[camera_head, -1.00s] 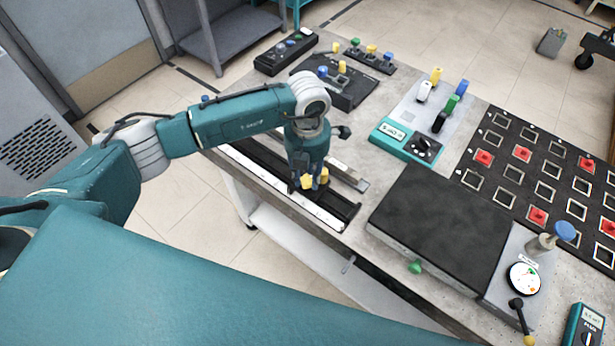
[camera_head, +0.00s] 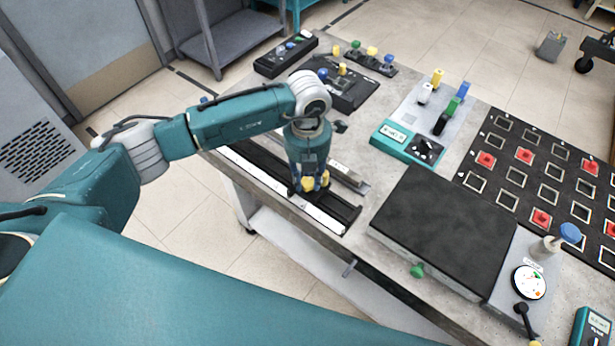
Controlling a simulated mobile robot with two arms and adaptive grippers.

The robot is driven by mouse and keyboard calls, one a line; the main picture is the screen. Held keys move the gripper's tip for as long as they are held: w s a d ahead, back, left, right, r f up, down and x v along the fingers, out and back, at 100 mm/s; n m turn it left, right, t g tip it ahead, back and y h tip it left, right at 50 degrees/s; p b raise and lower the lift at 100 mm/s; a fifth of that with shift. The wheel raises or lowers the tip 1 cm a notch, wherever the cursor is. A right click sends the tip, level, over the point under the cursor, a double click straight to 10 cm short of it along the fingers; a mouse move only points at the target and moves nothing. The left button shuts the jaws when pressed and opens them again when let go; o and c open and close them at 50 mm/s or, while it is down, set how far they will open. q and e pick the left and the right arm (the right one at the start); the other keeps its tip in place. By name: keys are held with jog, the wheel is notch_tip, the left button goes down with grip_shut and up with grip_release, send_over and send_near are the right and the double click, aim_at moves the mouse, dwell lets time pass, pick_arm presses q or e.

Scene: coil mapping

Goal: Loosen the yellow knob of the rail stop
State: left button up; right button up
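The yellow knob (camera_head: 309,183) of the rail stop sits on the black rail (camera_head: 340,208) along the table's front left edge. My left gripper (camera_head: 310,186) points down at the knob, with its fingertips at the knob's sides. The fingers look close around it, but the gripper's own body hides part of the knob, and I cannot tell whether they grip it. The stop's body is mostly hidden beneath the gripper. My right gripper is not in view.
A black plate (camera_head: 440,225) with a green knob (camera_head: 417,271) lies right of the rail. A teal meter box (camera_head: 408,145) stands behind it. Black fixtures with coloured knobs (camera_head: 372,60) are at the back. A grid board with red pieces (camera_head: 550,170) is at right.

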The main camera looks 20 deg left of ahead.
aim_at(307, 181)
pick_arm(q)
jog(key=o, duration=0.4)
jog(key=shift+r, duration=0.15)
notch_tip(307, 181, up, 12)
jog(key=shift+f, duration=0.1)
dwell(0.5)
